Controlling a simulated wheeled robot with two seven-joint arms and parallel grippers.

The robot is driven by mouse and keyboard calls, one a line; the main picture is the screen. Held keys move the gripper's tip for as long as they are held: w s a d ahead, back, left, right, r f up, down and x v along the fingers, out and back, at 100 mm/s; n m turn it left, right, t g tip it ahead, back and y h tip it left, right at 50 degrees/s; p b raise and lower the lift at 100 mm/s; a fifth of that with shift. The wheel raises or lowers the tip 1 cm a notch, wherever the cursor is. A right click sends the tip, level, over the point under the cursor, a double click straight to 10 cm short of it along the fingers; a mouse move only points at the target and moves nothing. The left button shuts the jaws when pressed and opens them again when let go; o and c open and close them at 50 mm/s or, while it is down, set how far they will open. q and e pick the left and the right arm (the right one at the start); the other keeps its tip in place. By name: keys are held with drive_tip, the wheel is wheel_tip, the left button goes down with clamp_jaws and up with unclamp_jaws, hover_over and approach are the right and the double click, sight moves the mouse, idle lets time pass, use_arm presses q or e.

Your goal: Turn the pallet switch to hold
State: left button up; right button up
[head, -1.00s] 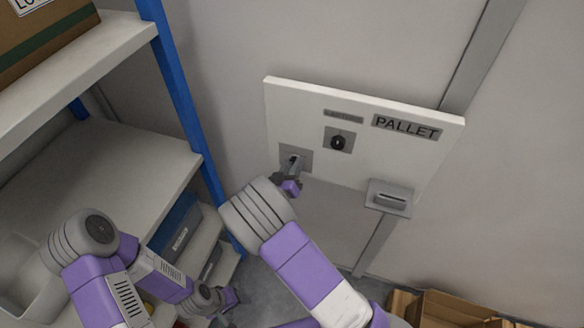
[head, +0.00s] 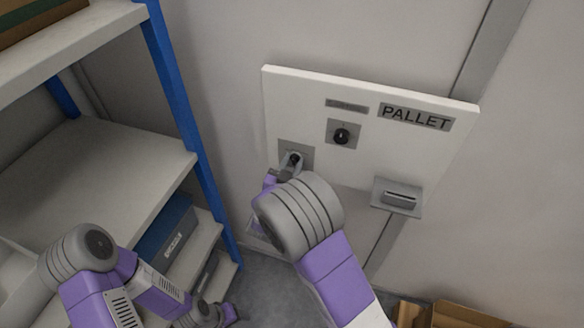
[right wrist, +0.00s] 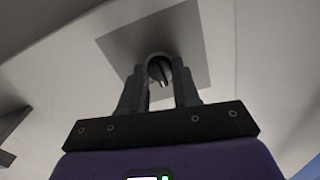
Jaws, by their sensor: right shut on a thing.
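A white panel (head: 350,172) marked PALLET is on the wall. At its lower left is a rotary switch (head: 296,155) on a grey square plate. My right gripper (head: 293,160) is at this switch, and its fingers hide part of it. In the right wrist view, the two fingers of my right gripper (right wrist: 160,82) are shut on the dark knob (right wrist: 159,70), one on each side. A second black knob (head: 341,136) sits higher on the panel, untouched. Position markings are too small to read. My left gripper (head: 222,312) is low by the shelves, with its fingers unclear.
A grey slotted holder (head: 398,197) juts from the panel's lower right. A shelf unit with a blue post (head: 185,120) stands close on the left, with a blue bin (head: 168,232) on a lower shelf. A cardboard box (head: 455,315) is on the floor at the lower right.

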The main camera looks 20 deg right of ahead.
idle(0.3)
drive_tip(key=o, duration=1.1)
drive_tip(key=shift+c, duration=0.2)
drive_tip(key=v, duration=0.7)
drive_tip(key=shift+s+a, duration=0.15)
drive_tip(key=shift+s, duration=0.1)
